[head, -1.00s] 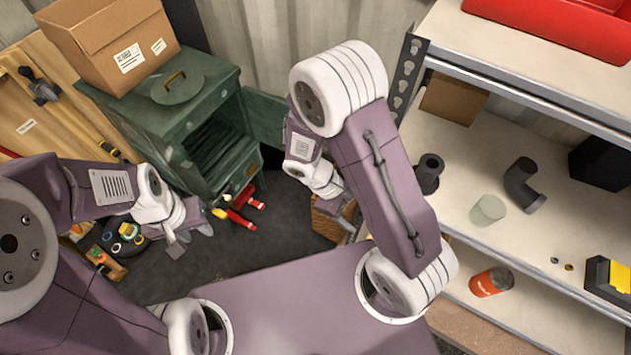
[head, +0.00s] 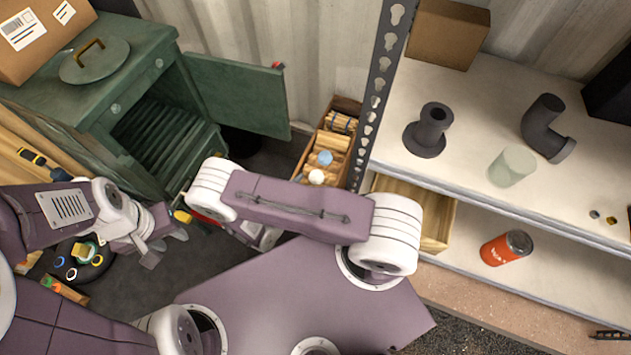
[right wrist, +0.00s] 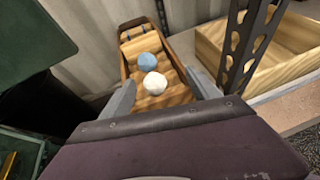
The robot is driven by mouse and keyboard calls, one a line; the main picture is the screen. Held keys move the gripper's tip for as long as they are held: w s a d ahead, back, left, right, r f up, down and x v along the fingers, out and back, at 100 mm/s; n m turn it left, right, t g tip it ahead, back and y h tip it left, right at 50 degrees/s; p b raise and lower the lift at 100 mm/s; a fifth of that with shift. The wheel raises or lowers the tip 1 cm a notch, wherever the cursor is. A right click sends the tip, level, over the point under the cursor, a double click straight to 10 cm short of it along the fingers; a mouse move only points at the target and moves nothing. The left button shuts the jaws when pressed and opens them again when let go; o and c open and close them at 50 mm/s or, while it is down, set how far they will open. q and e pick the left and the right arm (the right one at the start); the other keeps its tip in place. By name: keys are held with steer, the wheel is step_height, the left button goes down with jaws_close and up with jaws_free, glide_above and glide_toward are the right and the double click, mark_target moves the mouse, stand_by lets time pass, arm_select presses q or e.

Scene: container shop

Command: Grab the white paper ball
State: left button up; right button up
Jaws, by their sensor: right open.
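The white paper ball (head: 317,177) lies in a long wooden crate (head: 303,166) on the floor beside the shelf, next to a blue ball (head: 325,158). In the right wrist view the white ball (right wrist: 155,84) is just in front of the blue ball (right wrist: 148,61), inside the crate (right wrist: 180,62). My right gripper (right wrist: 161,80) is open and empty, its fingers showing either side of the white ball, which is beyond them. In the head view my right forearm hides most of that gripper. My left gripper (head: 165,246) is open and empty at the left.
A metal shelf post (head: 378,85) stands right beside the crate. A wooden box (head: 437,222) is on the lower shelf, near an orange can (head: 506,248). A green cabinet (head: 90,85) with an open door (head: 238,95) stands at the left. Dark floor lies between.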

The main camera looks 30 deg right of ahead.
mark_target(313, 181)
steer(key=f, duration=0.1)
steer(key=f+n+t, duration=0.1)
steer(key=w+f+n, duration=0.1)
steer(key=shift+w+a+f+t+y, duration=0.1)
steer(key=shift+a+f+t+y, duration=0.2)
steer(key=shift+a+f+t, duration=0.1)
steer(key=b+x, duration=0.1)
steer(key=x, duration=0.2)
steer(key=shift+w+d+f+b, duration=0.15)
steer(key=shift+w+d+b, duration=0.05)
steer(key=shift+d+b, duration=0.15)
steer(key=b+x, duration=0.2)
steer(key=x, duration=0.2)
steer(key=shift+d+f, duration=0.2)
steer(key=shift+f, duration=0.05)
steer(key=shift+w+d, duration=0.2)
steer(key=shift+w, duration=0.05)
arm_select(q)
steer(key=f, duration=0.5)
steer(key=shift+w+d+f, duration=0.1)
steer(key=shift+w+f, duration=0.1)
steer(key=shift+f, duration=0.05)
arm_select(e)
steer(key=shift+r, duration=0.1)
steer(key=c, duration=1.4)
